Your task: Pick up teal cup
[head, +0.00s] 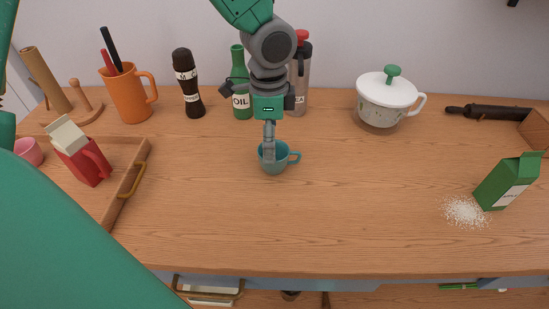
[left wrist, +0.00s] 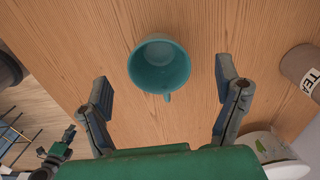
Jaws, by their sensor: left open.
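The teal cup (head: 275,160) stands upright on the wooden counter, near the middle of the head view, with its handle to the right. In the left wrist view the cup (left wrist: 160,66) shows its open mouth, with the handle toward the gripper's base. My left gripper (head: 268,148) is directly over the cup and hides part of its rim. In the left wrist view my left gripper (left wrist: 166,80) is open, with its two fingers spread on either side of the cup and clear gaps between.
Behind the gripper stand a green oil bottle (head: 240,90), a grey tea flask (head: 300,85) and a dark pepper mill (head: 187,85). A white lidded pot (head: 387,98) is at the back right. A wooden tray (head: 125,185) is left.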

